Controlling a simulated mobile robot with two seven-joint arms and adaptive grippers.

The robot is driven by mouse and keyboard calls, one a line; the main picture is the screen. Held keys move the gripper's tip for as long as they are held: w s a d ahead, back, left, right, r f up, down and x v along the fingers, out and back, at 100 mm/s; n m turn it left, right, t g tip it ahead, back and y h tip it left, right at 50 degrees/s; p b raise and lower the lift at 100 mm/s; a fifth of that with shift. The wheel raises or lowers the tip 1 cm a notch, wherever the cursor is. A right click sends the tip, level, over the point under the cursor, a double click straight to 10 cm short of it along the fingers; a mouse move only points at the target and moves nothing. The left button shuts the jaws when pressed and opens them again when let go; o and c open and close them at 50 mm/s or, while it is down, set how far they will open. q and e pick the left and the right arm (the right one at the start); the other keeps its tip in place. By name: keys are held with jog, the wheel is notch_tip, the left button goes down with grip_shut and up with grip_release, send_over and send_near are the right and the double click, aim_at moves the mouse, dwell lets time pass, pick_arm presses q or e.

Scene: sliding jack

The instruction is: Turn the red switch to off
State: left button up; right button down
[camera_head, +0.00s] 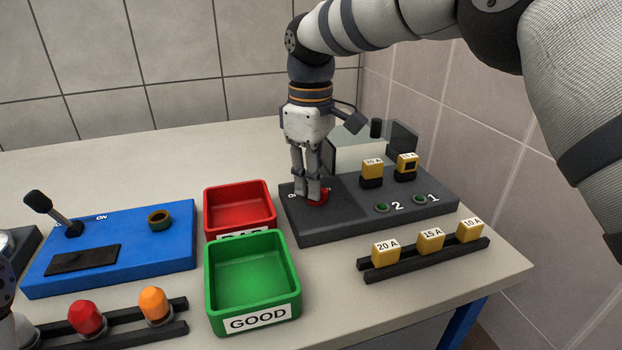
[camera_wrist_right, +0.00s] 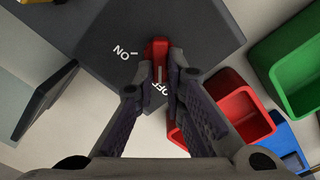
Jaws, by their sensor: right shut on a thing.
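The red switch (camera_head: 318,198) is on the dark grey control box (camera_head: 330,231), below my right gripper (camera_head: 309,192). In the right wrist view the red switch (camera_wrist_right: 157,48) lies between the two fingertips of my right gripper (camera_wrist_right: 161,72), which is shut on it. An ON label with a dash (camera_wrist_right: 126,52) is left of the switch. The OFF label (camera_wrist_right: 160,88) is partly hidden between the fingers. The switch's long side points roughly toward OFF, not toward the ON dash. Only a sliver of my left arm shows at the lower left edge; its fingers are hidden.
Yellow fuses (camera_head: 372,171) stand on the box, and several more (camera_head: 430,240) sit in a front rack. A red bin (camera_head: 240,196) and a green GOOD bin (camera_head: 280,300) stand left of the box. A blue lever panel (camera_head: 180,250) is farther left. A tiled wall rises behind.

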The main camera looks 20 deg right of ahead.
jog(key=c, duration=1.7)
grip_release()
jog(key=shift+o, duration=0.2)
notch_tip(320, 180, up, 12)
jog(key=shift+f, duration=0.1)
